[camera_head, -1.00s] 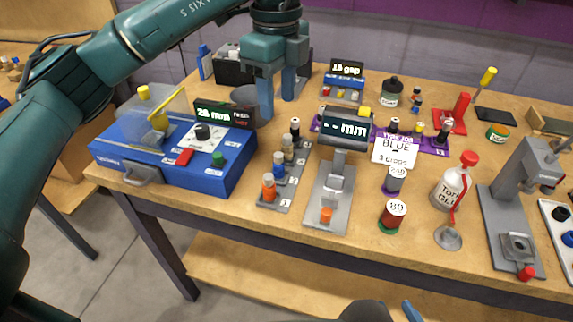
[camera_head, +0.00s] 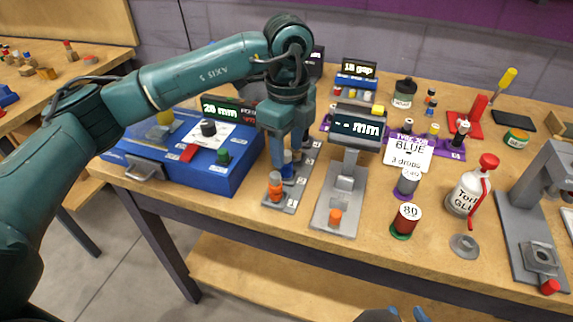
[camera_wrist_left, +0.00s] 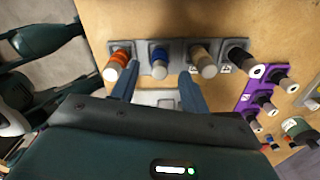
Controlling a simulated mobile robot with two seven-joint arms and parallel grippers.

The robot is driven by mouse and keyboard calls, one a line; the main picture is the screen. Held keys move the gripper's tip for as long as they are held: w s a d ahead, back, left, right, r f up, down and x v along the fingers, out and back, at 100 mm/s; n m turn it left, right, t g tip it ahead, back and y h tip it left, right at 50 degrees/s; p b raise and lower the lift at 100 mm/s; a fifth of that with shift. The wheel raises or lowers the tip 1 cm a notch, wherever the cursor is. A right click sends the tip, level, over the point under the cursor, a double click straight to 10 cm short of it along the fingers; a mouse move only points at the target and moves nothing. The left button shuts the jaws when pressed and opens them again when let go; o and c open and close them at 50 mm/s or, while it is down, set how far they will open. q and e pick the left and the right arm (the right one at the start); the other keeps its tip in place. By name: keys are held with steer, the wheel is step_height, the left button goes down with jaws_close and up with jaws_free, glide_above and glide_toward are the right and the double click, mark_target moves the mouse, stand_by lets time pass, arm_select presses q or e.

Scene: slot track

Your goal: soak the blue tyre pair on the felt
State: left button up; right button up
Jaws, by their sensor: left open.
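The blue tyre pair (camera_wrist_left: 160,66) stands upright in a grey rack (camera_head: 301,185), second from the near end, beside the orange pair (camera_head: 275,186). My left gripper (camera_head: 285,165) is open and points down over the rack. In the left wrist view its fingertips (camera_wrist_left: 157,78) lie on either side of the blue pair, apart from each other; I cannot tell whether they touch it. In the head view the fingers partly hide the blue pair. A white card reading BLUE, 3 drops (camera_head: 409,152) stands on the bench. My right gripper (camera_head: 408,315) barely shows at the bottom edge. I cannot identify the felt.
The blue machine (camera_head: 215,180) stands left of the rack. A grey gauge with a display (camera_head: 345,195) stands close on its right. Farther right are an "80" spool (camera_head: 406,220), a glue bottle (camera_head: 468,190) and a grey press (camera_head: 527,240). A purple strip (camera_head: 450,148) holds several posts.

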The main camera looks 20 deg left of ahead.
mark_target(286, 153)
arm_select(q)
step_height(286, 153, down, 3)
steer(key=shift+a+f, duration=0.1)
steer(key=shift+f, duration=0.05)
jaws_close()
stand_by(0.4)
